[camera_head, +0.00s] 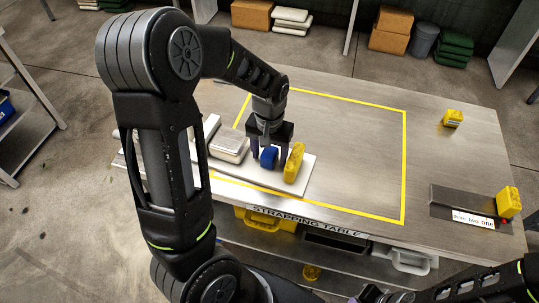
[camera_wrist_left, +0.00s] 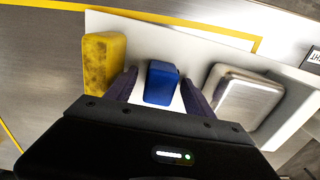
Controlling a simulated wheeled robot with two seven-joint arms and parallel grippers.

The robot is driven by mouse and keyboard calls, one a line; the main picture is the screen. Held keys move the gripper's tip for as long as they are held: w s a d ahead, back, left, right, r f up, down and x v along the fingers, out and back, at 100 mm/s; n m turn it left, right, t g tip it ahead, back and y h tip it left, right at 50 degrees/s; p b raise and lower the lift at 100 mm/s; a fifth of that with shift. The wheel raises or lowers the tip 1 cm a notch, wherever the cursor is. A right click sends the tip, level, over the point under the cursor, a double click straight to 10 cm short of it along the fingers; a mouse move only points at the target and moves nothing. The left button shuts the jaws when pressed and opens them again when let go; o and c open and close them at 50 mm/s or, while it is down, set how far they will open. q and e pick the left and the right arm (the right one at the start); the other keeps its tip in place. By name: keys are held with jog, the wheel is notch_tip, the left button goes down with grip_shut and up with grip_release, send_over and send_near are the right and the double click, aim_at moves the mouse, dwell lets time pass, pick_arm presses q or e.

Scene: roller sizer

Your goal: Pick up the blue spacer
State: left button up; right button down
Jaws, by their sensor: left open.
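The blue spacer (camera_head: 268,157) stands on a white board (camera_head: 245,183) at the front left of the table. It also shows in the left wrist view (camera_wrist_left: 161,83). My left gripper (camera_head: 270,155) is open and low over the board, with one finger on each side of the spacer. In the left wrist view the fingers (camera_wrist_left: 160,92) show gaps to the spacer on both sides. A yellow block (camera_head: 294,163) stands just right of the gripper. A silver metal block (camera_head: 229,145) lies to its left. My right gripper is not clearly in view; only a dark arm part shows at bottom right.
The strapping table (camera_head: 340,150) has a yellow outlined area, mostly clear. Yellow pieces stand at the back right (camera_head: 453,118) and on a dark labelled tray (camera_head: 460,203) at the right. Below the front edge are a yellow bin (camera_head: 262,222) and a grey bin (camera_head: 410,262).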

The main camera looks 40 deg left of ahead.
pick_arm(q)
jog(key=shift+c, duration=0.3)
grip_shut()
dwell(0.7)
